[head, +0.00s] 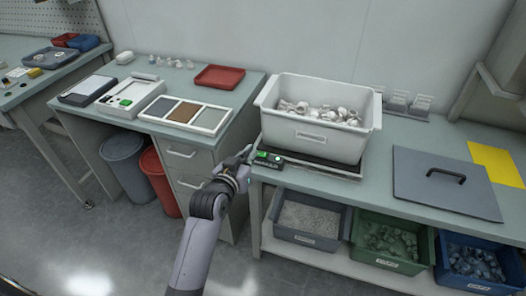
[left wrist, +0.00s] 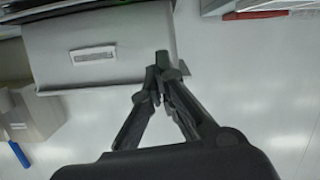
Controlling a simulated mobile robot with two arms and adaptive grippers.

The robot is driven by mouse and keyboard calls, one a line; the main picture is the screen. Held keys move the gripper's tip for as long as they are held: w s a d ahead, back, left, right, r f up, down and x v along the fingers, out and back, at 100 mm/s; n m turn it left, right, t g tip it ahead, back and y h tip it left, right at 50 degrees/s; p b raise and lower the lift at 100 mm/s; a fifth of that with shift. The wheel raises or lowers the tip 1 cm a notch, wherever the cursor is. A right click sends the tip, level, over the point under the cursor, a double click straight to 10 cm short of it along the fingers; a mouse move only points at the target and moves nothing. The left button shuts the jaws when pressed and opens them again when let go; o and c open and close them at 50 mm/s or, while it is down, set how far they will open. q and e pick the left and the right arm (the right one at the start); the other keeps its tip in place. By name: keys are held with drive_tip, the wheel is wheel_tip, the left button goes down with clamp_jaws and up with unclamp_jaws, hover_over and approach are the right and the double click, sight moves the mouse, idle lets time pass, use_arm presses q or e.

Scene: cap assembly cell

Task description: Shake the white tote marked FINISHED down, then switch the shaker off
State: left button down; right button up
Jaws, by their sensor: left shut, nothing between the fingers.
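The white tote (head: 318,145) stands upright on the shaker (head: 315,168), a low dark plate on the right bench. Pale rounded parts (head: 318,112) fill its lower part. Its front label is too small to read. The shaker's control box (head: 272,160), with a green lit spot, is at the plate's left front corner. My left gripper (head: 246,153) is just left of that box, shut and empty. I cannot tell whether it touches the box. In the left wrist view its fingers (left wrist: 162,72) are together, beside a pale grey labelled surface (left wrist: 95,50). My right gripper is out of view.
A grey lid (head: 445,190) with a black handle lies right of the tote, near a yellow sheet (head: 497,163). Grey (head: 307,245), green (head: 390,263) and blue (head: 470,283) bins sit below. A red tray (head: 216,77) is on the left bench. A floor gap separates the benches.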

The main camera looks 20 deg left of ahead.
use_arm(q)
drive_tip(key=x, duration=0.3)
drive_tip(key=f+x, duration=0.1)
drive_tip(key=x, duration=0.2)
drive_tip(key=f+x, duration=0.1)
drive_tip(key=x, duration=0.2)
drive_tip(key=shift+w+d+f, duration=0.1)
drive_tip(key=shift+f, duration=0.05)
drive_tip(key=shift+d+f, duration=0.1)
drive_tip(key=shift+f, duration=0.75)
drive_tip(key=shift+d+f, duration=0.25)
drive_tip(key=shift+f, duration=0.2)
drive_tip(key=s+r+p, duration=0.3)
drive_tip(key=s+r, duration=0.3)
drive_tip(key=s, duration=0.4)
drive_tip(key=shift+d+r+p, duration=0.2)
drive_tip(key=shift+r+p, duration=0.05)
drive_tip(key=shift+p, duration=0.05)
